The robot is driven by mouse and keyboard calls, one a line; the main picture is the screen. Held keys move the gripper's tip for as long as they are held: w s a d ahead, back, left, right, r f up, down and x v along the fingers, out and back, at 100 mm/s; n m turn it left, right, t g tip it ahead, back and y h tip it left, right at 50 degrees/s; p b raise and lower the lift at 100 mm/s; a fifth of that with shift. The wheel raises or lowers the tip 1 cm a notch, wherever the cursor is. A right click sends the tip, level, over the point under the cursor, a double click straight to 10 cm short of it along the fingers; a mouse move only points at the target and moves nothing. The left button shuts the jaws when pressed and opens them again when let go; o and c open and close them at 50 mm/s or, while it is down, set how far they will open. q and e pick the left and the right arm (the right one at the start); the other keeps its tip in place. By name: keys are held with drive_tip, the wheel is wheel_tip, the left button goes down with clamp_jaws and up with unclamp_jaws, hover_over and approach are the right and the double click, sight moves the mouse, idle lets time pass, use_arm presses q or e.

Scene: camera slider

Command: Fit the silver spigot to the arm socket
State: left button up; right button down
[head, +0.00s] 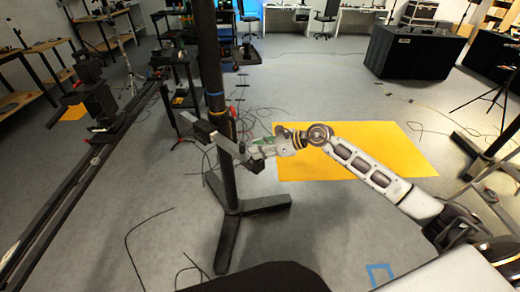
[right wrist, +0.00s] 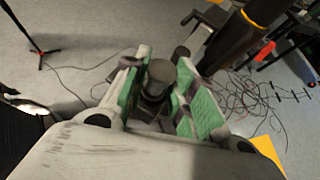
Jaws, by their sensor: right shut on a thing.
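My right gripper (head: 255,151) reaches in from the right beside the black upright post (head: 211,80) of a floor stand. In the right wrist view, the green-padded fingers of my right gripper (right wrist: 158,95) are closed around a dark grey cylindrical piece (right wrist: 160,72). It may be the spigot, but it looks dark rather than silver here. In the head view the fingers mostly hide it. A grey bar (head: 212,136) crosses the post just left of my gripper; I cannot tell whether it carries the arm socket. I cannot tell whether the held piece touches it. My left gripper is not in view.
A long black slider rail (head: 75,185) with a camera mount runs along the left. The stand's black feet (head: 255,203) spread on the floor below my gripper. A yellow mat (head: 395,150) and loose cables lie nearby. A black case table (head: 415,55) stands farther back.

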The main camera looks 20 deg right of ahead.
use_arm(q)
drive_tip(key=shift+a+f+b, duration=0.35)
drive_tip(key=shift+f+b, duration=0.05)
drive_tip(key=shift+b, duration=0.05)
use_arm(e)
drive_tip(key=shift+s+f, duration=0.1)
drive_tip(key=shift+f, duration=0.25)
idle(0.8)
drive_tip(key=c, duration=1.3)
unclamp_jaws()
drive_tip(key=shift+o, duration=1)
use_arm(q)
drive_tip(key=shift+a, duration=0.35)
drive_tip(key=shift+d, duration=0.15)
use_arm(e)
drive_tip(key=shift+d+r, duration=0.1)
drive_tip(key=shift+r, duration=0.05)
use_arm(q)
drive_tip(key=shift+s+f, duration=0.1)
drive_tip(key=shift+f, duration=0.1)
use_arm(e)
drive_tip(key=shift+v, duration=2.75)
drive_tip(key=shift+r, duration=0.1)
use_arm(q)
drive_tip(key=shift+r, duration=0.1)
use_arm(e)
drive_tip(key=shift+r, duration=0.1)
